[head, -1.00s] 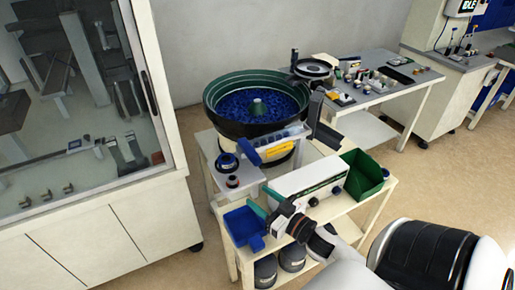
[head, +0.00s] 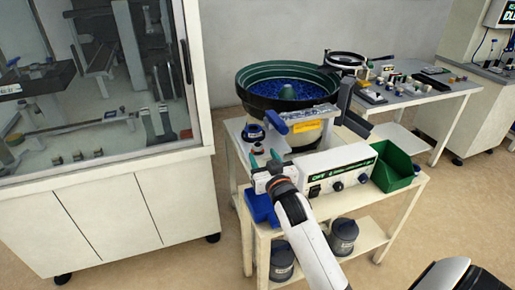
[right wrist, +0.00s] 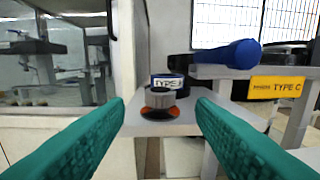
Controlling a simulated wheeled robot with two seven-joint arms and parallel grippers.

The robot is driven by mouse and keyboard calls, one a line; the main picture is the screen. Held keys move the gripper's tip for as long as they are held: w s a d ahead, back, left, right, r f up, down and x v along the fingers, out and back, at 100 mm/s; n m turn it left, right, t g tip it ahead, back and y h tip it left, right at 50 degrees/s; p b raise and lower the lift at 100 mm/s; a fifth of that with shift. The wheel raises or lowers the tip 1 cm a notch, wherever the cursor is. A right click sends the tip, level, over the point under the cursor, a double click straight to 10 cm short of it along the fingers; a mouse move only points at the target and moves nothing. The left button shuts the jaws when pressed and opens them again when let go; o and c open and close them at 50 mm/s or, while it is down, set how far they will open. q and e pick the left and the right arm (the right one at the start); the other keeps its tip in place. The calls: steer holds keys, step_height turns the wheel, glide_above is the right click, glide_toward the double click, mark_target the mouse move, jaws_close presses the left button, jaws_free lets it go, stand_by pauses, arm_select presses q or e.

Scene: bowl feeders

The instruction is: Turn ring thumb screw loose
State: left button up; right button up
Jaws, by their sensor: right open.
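A small knurled grey knob with an orange ring at its foot, which looks like the ring thumb screw (right wrist: 160,97), stands on a pale plate at the feeder's left side. In the head view it is a small shape (head: 257,149) just beyond my fingertips. My right gripper (head: 264,160) is open, its teal fingers pointing at the knob. In the right wrist view the knob shows between and beyond the fingertips, apart from them. A jar with a "TYPE" label (right wrist: 166,80) stands close behind it.
The bowl feeder (head: 287,88) stands behind, with a blue handle (head: 276,122) and yellow label to the knob's right. A white control box (head: 340,167), blue bin (head: 262,207) and green bin (head: 396,165) are on the cart. A glass-fronted cabinet (head: 110,190) stands left.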

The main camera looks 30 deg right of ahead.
mark_target(259, 150)
steer(key=x, duration=0.4)
steer(key=shift+w, duration=0.3)
arm_select(q)
steer(key=shift+s+a+f, duration=0.1)
steer(key=shift+s+a, duration=0.1)
steer(key=shift+s, duration=0.25)
steer(key=shift+s+a+f, duration=0.1)
steer(key=shift+s+a, duration=0.05)
steer(key=shift+s, duration=0.25)
arm_select(e)
steer(key=shift+w+d, duration=0.2)
steer(key=shift+w, duration=0.4)
arm_select(q)
steer(key=shift+r, duration=0.1)
arm_select(e)
steer(key=shift+c, duration=0.5)
